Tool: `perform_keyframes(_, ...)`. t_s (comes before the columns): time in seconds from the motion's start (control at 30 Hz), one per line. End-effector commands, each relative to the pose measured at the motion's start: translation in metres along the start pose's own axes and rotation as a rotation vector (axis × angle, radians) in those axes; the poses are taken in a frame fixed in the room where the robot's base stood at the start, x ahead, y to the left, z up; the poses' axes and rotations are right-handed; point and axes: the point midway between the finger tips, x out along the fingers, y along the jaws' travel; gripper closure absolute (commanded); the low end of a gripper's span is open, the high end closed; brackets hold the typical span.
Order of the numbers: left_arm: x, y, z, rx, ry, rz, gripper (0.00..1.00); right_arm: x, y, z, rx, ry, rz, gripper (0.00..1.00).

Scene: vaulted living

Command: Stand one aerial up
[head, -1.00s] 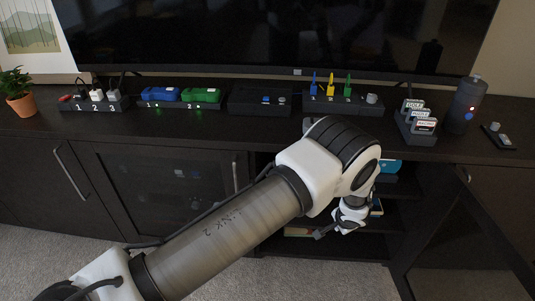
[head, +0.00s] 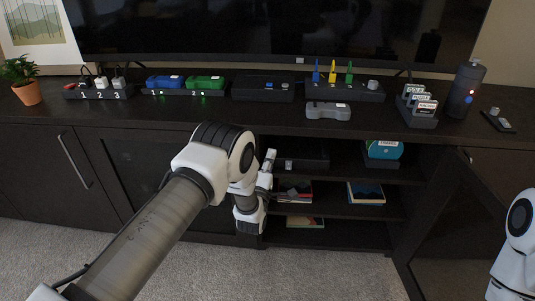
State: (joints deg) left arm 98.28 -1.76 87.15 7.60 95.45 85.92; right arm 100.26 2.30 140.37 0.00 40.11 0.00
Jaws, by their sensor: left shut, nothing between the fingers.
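A dark box (head: 372,97) on the cabinet top has a row of three aerials: a blue aerial (head: 316,71), a yellow aerial (head: 332,71) and a green aerial (head: 349,73). All three look upright from here, though a small tilt is hard to tell. A grey knob (head: 373,85) sits at the box's right end. My left gripper (head: 269,160) is shut and empty, in front of the cabinet below the top's edge, left of and lower than the aerials. My right arm shows only at the lower right; its gripper is out of view.
A grey device (head: 328,111) lies in front of the aerial box. A cartridge rack (head: 418,118), a dark bottle (head: 463,90) and a small remote-like item (head: 498,123) stand to the right. Blue and green blocks are at left. The open shelf (head: 335,209) holds books.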

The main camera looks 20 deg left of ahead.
Motion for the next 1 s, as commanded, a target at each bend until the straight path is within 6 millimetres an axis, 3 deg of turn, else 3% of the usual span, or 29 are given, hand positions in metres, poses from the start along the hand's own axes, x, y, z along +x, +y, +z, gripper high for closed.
perform_keyframes(0.2, 0.044, -0.002, 0.0, -0.001, 0.0, 0.004, 1.0, 0.015, 0.0, 0.0, 0.0, 0.0, 0.0, 0.13)
perform_keyframes(0.4, 0.075, -0.001, 0.001, 0.0, -0.001, 0.002, 1.0, 0.023, 0.0, 0.0, 0.0, 0.0, 0.0, 0.13)
perform_keyframes(0.83, 0.083, 0.002, 0.001, 0.001, -0.002, -0.002, 1.0, 0.022, 0.0, 0.0, 0.0, 0.0, 0.0, 0.13)
perform_keyframes(1.0, 0.085, 0.015, 0.001, -0.009, -0.003, -0.058, 1.0, -0.001, 0.0, 0.0, 0.0, 0.0, 0.0, 0.13)
